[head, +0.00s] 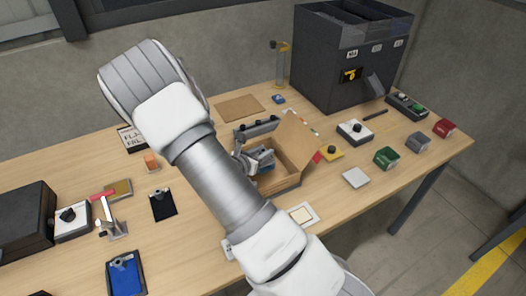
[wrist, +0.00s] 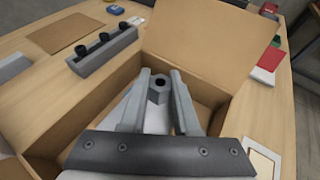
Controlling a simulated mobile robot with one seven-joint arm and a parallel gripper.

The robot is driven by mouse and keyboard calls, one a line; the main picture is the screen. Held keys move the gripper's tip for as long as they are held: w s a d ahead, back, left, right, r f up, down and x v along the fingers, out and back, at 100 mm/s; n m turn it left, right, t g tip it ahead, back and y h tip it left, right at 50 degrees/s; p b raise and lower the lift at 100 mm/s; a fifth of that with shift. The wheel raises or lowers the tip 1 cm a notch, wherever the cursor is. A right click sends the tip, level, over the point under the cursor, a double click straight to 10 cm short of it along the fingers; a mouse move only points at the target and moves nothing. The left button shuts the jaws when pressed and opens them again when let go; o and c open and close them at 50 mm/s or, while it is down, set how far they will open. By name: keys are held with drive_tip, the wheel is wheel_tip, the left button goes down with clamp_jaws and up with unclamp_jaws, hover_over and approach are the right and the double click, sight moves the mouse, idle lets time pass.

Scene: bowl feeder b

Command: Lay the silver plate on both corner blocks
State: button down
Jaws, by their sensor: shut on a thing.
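My gripper (wrist: 158,100) is over the open box (wrist: 212,80). Its two fingers are closed on a small grey six-sided piece with a dark hole (wrist: 158,87), seen between the fingertips. In the head view my gripper (head: 254,160) is partly hidden by my arm. A flat, light grey square plate (head: 356,178) lies on the table right of the box; I cannot tell if it is the silver plate. I cannot make out the corner blocks for certain.
A grey bar with black knobs (wrist: 100,55) stands along the box's far-left side. A brown mat (wrist: 65,33) lies beyond it. A framed cream card (head: 301,215) lies in front of the box.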

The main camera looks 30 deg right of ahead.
drive_tip(key=shift+f+b, duration=0.55)
drive_tip(key=shift+b, duration=0.05)
drive_tip(key=c, duration=0.6)
unclamp_jaws()
drive_tip(key=shift+c, duration=0.2)
drive_tip(key=shift+r, duration=0.1)
